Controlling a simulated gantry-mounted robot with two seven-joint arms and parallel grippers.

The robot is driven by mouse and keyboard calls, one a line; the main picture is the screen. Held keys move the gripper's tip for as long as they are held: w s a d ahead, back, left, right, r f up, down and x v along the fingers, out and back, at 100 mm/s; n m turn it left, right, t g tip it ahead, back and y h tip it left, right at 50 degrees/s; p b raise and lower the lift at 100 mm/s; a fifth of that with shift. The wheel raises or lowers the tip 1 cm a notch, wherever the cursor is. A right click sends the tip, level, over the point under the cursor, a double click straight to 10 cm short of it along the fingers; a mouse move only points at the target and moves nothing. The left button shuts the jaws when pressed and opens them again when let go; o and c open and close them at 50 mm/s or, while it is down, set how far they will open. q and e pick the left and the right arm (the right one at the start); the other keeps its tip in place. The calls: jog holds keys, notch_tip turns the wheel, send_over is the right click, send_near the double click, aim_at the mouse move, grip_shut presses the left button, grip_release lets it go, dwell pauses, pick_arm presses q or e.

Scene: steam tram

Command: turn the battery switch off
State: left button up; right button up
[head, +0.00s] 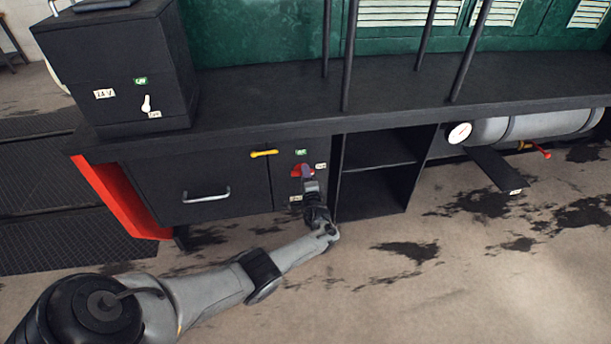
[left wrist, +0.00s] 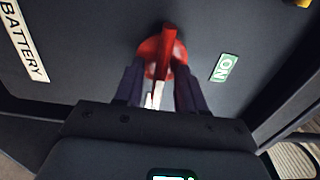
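The battery switch is a round red knob with a raised red grip bar (left wrist: 165,52) on a dark panel. It also shows in the head view (head: 300,170), partly behind my gripper. My left gripper (left wrist: 158,88) is at the switch, one dark finger on each side of the bar, with gaps visible between. In the head view my left gripper (head: 308,180) reaches the panel from below. A green ON label (left wrist: 223,68) is beside the knob, and a BATTERY label (left wrist: 24,40) is on the other side. A small white piece shows between the fingers; I cannot tell what it is. My right gripper is not in view.
Open shelves (head: 375,175) are to the right. A black box with a white lever (head: 146,104) stands on the bench. Floor in front is clear.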

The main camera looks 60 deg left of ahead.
pick_arm(q)
jog(key=p+v, duration=0.5)
jog(key=v, duration=0.5)
jog(key=shift+s+d, duration=0.15)
jog(key=shift+d, duration=0.15)
jog(key=shift+f, duration=0.1)
